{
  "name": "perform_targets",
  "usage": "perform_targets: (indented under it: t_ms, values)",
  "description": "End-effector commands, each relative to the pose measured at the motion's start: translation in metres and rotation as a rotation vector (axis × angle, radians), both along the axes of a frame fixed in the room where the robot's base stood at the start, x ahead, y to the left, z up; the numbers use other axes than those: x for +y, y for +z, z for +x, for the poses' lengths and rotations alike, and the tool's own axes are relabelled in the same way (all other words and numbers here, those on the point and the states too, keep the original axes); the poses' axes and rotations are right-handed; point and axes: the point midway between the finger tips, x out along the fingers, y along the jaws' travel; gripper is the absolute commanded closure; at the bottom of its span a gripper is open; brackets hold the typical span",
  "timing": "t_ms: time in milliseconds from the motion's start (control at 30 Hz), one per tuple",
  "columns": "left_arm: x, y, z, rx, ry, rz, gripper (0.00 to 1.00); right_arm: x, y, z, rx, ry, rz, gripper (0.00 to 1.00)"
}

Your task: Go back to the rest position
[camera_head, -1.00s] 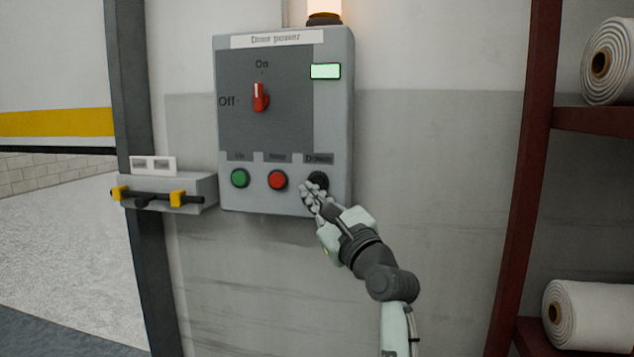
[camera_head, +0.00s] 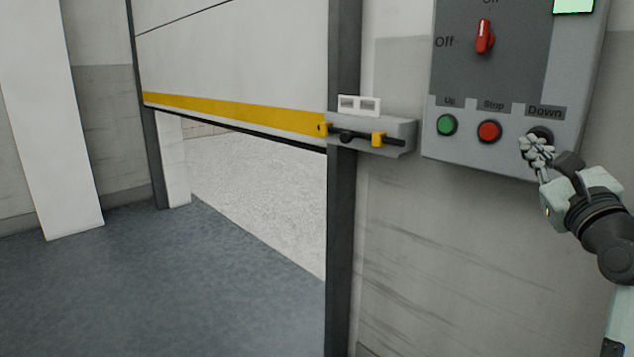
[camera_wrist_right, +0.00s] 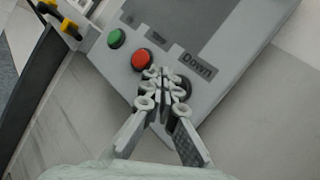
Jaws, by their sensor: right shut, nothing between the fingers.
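My right gripper (camera_head: 537,148) is shut and empty, with its fingertips at the black Down button (camera_head: 541,133) on the grey door control box (camera_head: 505,157). It covers part of that button, and I cannot tell whether it touches it. In the right wrist view the closed fingers (camera_wrist_right: 160,76) lie over the box, next to the red Stop button (camera_wrist_right: 142,60) and partly in front of the Down button (camera_wrist_right: 181,88). The green Up button (camera_head: 447,125) is to the left. The red switch (camera_head: 485,37) points up, away from Off. My left gripper is not in view.
The white door (camera_head: 240,60) with a yellow stripe hangs partly open, with a gap below its bottom edge. A grey latch bracket (camera_head: 400,131) with yellow parts juts from the wall left of the box. The grey floor (camera_head: 150,280) is clear.

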Motion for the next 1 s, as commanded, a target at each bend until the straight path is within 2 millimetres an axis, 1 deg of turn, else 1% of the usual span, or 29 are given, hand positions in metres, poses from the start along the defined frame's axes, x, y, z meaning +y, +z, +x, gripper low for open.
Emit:
perform_targets:
  t_ms: [67, 233, 400, 500, 567, 633, 667, 767, 800, 867, 900, 967, 1000]
  values:
    - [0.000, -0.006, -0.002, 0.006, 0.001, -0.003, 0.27, 0.009, 0.003, -0.006, 0.002, 0.002, 0.003, 1.00]
    - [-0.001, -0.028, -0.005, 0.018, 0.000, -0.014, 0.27, 0.027, 0.002, -0.023, 0.001, 0.002, 0.004, 1.00]
    - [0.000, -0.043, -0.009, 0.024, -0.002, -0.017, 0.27, 0.040, 0.001, -0.034, 0.001, 0.001, 0.002, 1.00]
    - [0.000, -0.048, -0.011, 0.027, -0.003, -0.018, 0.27, 0.044, -0.002, -0.036, 0.008, -0.001, -0.006, 1.00]
    - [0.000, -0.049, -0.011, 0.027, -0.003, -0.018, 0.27, 0.046, -0.011, -0.033, 0.034, -0.005, -0.037, 1.00]
    - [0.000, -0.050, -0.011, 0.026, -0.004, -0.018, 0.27, 0.051, -0.034, -0.024, 0.097, -0.015, -0.117, 1.00]
    - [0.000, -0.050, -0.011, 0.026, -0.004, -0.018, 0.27, 0.053, -0.048, -0.019, 0.136, -0.019, -0.167, 1.00]
    - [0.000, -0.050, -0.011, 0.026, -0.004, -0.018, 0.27, 0.063, -0.111, -0.002, 0.296, -0.021, -0.396, 1.00]
    - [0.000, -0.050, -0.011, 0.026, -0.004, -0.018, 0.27, 0.068, -0.142, 0.003, 0.367, -0.012, -0.504, 1.00]
    - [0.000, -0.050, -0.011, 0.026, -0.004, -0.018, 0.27, 0.074, -0.188, 0.006, 0.468, 0.013, -0.675, 1.00]
    - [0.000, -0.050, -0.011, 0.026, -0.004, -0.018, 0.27, 0.079, -0.219, 0.006, 0.530, 0.036, -0.786, 1.00]
    - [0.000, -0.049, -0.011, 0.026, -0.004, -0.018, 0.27, 0.085, -0.265, 0.002, 0.615, 0.082, -0.955, 1.00]
    - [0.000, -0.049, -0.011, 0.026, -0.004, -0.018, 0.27, 0.089, -0.295, -0.003, 0.667, 0.120, -1.066, 1.00]
